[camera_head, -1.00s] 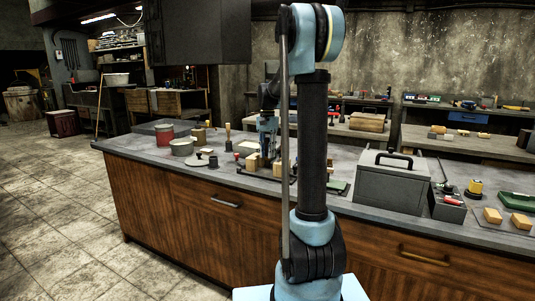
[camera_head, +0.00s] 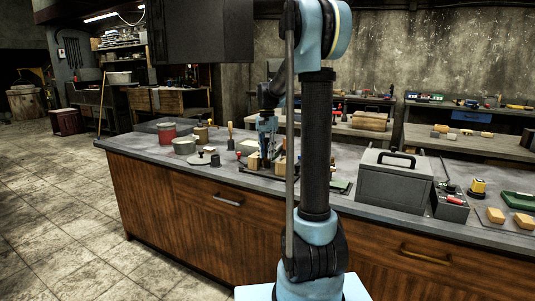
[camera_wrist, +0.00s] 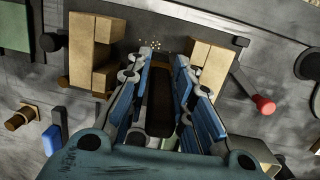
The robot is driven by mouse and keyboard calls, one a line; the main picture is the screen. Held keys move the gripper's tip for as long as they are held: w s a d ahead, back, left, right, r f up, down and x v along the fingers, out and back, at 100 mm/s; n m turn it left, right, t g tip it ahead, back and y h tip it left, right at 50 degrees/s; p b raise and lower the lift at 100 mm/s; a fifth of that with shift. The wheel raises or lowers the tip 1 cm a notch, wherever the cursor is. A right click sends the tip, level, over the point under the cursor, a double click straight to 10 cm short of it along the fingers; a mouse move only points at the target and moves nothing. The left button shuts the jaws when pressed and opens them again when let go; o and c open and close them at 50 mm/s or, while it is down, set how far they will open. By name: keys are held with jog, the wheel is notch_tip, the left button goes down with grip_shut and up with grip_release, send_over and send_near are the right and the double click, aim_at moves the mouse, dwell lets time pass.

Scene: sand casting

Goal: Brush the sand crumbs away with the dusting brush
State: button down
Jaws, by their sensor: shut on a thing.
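My gripper (camera_wrist: 158,68) points down at the bench and is shut on a dark, long thing, most likely the dusting brush (camera_wrist: 160,100); its bristle end is hard to make out. In the head view my gripper (camera_head: 266,135) is small, over the middle of the bench. Pale sand crumbs (camera_wrist: 152,45) lie on a dark plate (camera_wrist: 180,27) just beyond the fingertips. Stepped tan blocks stand on either side, one at the left (camera_wrist: 92,45) and one at the right (camera_wrist: 210,63).
A red-knobbed tool (camera_wrist: 264,104) lies right of the right block. A dark round knob (camera_wrist: 50,42) is at the left.

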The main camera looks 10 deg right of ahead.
jog(key=shift+s+a, duration=0.1)
jog(key=shift+s+a, duration=0.25)
jog(key=shift+s, duration=0.1)
jog(key=shift+s, duration=0.1)
jog(key=shift+s+a, duration=0.25)
jog(key=shift+w+d, duration=0.1)
jog(key=shift+w, duration=0.05)
dwell(0.3)
jog(key=shift+w+d, duration=0.2)
jog(key=shift+w, duration=0.05)
jog(key=shift+w+d, duration=0.1)
jog(key=shift+w, duration=0.05)
jog(key=shift+w+d, duration=0.2)
jog(key=shift+w, duration=0.05)
jog(key=shift+w+d, duration=0.1)
jog(key=shift+w, duration=0.05)
